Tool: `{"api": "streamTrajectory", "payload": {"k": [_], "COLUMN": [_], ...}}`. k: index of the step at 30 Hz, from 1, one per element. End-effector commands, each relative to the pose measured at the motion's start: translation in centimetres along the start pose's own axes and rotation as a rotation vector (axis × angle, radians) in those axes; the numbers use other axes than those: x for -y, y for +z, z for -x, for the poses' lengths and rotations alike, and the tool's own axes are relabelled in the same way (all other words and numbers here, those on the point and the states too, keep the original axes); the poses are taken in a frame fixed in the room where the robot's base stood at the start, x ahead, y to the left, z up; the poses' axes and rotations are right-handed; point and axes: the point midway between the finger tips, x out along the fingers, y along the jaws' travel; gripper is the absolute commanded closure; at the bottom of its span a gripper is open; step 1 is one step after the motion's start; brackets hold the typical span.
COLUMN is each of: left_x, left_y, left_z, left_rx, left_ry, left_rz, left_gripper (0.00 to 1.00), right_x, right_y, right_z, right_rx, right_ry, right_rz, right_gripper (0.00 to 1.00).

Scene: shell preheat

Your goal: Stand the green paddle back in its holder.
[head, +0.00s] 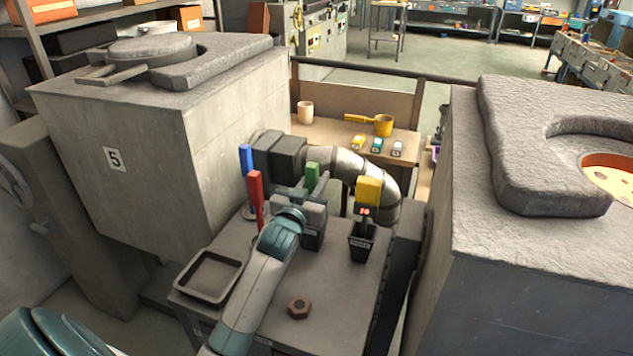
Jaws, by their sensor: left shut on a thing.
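The green paddle (312,174) is upright near the middle of the small grey table. My left gripper (308,192) is shut on it, and the gripper and wrist hide its lower part. A dark holder (313,236) with a small label stands just below the gripper. I cannot tell whether the paddle's lower end is inside this holder or above it. My right gripper is not in view.
An empty tray (209,277) and a brown nut (298,307) lie in front. A metal pipe (345,163) curves behind.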

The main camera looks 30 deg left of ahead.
Motion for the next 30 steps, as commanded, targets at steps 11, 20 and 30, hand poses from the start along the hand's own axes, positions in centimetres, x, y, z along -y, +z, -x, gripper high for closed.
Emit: {"api": "streamTrajectory", "payload": {"k": [11, 20, 30], "left_x": [0.0, 0.0, 0.0], "left_y": [0.8, 1.1, 0.9], "left_z": [0.0, 0.0, 0.2], "left_rx": [-0.001, 0.0, 0.0], "left_ry": [0.0, 0.0, 0.001], "left_rz": [0.0, 0.0, 0.0], "left_gripper": [1.0, 0.6, 0.6], "right_x": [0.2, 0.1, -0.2], "right_y": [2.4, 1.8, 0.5], "right_z": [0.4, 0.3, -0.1], "right_rx": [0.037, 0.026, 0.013], "right_ry": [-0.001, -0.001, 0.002], "right_rz": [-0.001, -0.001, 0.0], "right_gripper": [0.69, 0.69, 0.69]}}
